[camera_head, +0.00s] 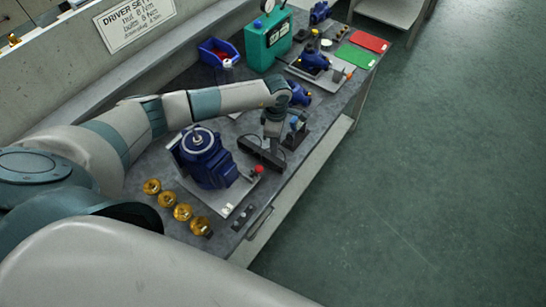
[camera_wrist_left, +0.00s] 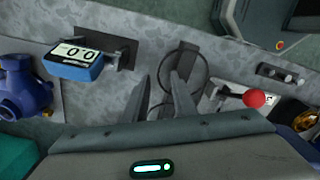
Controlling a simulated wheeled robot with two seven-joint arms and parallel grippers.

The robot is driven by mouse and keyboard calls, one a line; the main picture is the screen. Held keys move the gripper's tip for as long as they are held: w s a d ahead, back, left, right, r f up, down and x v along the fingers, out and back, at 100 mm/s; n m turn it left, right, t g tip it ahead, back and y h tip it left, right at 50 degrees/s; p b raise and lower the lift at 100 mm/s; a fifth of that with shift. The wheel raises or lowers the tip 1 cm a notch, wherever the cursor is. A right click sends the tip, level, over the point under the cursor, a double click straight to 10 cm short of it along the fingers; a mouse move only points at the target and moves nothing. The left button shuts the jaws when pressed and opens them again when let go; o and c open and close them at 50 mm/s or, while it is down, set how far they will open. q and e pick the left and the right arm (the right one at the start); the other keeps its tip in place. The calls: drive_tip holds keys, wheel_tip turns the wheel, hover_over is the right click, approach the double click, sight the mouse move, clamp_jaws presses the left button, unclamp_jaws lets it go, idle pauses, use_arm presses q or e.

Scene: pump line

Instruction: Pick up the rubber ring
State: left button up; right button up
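The rubber ring, a thin black loop (camera_wrist_left: 207,74), lies on the grey bench in the left wrist view. My left gripper (camera_head: 262,154) hangs over the bench between the blue pump and the small blue display unit. Its two fingers (camera_wrist_left: 160,82) are apart with nothing held between them. The right finger overlaps the ring's near left part in the picture and hides some of it. I cannot tell whether it touches. My right gripper is out of view.
The blue pump (camera_head: 203,160) with a red knob (camera_head: 259,169) stands left of the gripper. Several brass parts (camera_head: 182,212) sit by it. The display unit (camera_wrist_left: 75,64) on a black stand is close by. The bench's front edge (camera_head: 308,160) is near, with open floor beyond.

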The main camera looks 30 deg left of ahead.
use_arm(q)
drive_tip(key=shift+f, duration=0.15)
clamp_jaws()
idle(0.5)
